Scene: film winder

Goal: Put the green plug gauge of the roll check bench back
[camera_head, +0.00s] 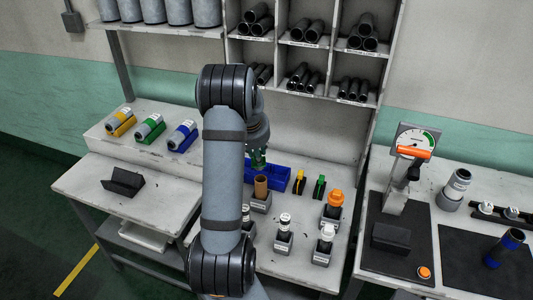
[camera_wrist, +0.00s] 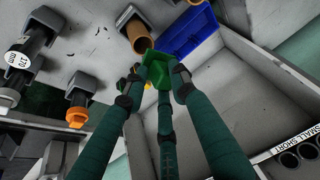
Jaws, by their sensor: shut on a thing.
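My gripper (camera_head: 258,158) hangs above the middle table, over the blue bin and close to the brown tube. In the wrist view my gripper (camera_wrist: 155,82) has its fingers closed around a bright green piece (camera_wrist: 157,66), which fits the green plug gauge. The held piece shows only as a small green patch (camera_head: 259,161) in the head view, and the fingers hide part of it. A small green and black piece (camera_head: 319,188) stands on the table right of the bin, beside a similar yellow and black piece (camera_head: 299,182). I cannot tell which is a gauge or its stand.
The blue bin (camera_head: 283,177) and the brown tube (camera_head: 261,185) in its grey block are close to my gripper. Grey blocks with white-topped pieces (camera_head: 284,222) and an orange-topped piece (camera_head: 335,200) stand in front. Shelves with black tubes (camera_head: 300,75) rise behind.

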